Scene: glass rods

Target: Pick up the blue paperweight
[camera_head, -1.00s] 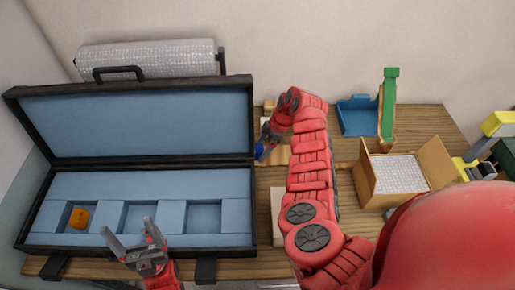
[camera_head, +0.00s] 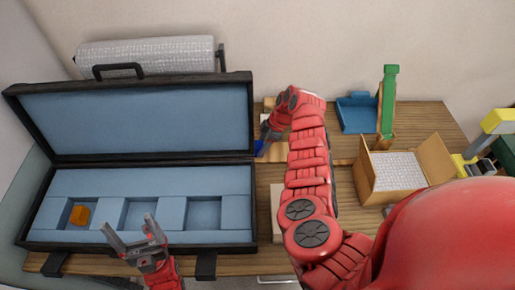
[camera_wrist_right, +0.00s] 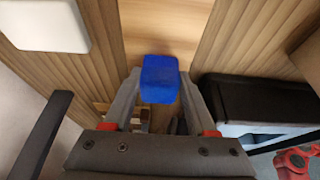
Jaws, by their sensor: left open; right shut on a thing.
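The blue paperweight (camera_wrist_right: 159,79) is a small blue block with rounded edges. In the right wrist view it sits between the two fingers of my right gripper (camera_wrist_right: 158,97), which is shut on it. In the head view only a bit of the paperweight (camera_head: 259,146) shows at the tips of my right gripper (camera_head: 263,147), just right of the case; my arm hides part of this area. I cannot tell whether it still touches the table. My left gripper (camera_head: 129,238) is open and empty above the front edge of the case.
The open black case (camera_head: 247,242) has a blue lining with several compartments; an orange block (camera_head: 80,215) lies in the left one. A cardboard box (camera_head: 437,160), a blue tray (camera_head: 356,114) and a green-topped stand (camera_head: 389,90) stand right of my right arm.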

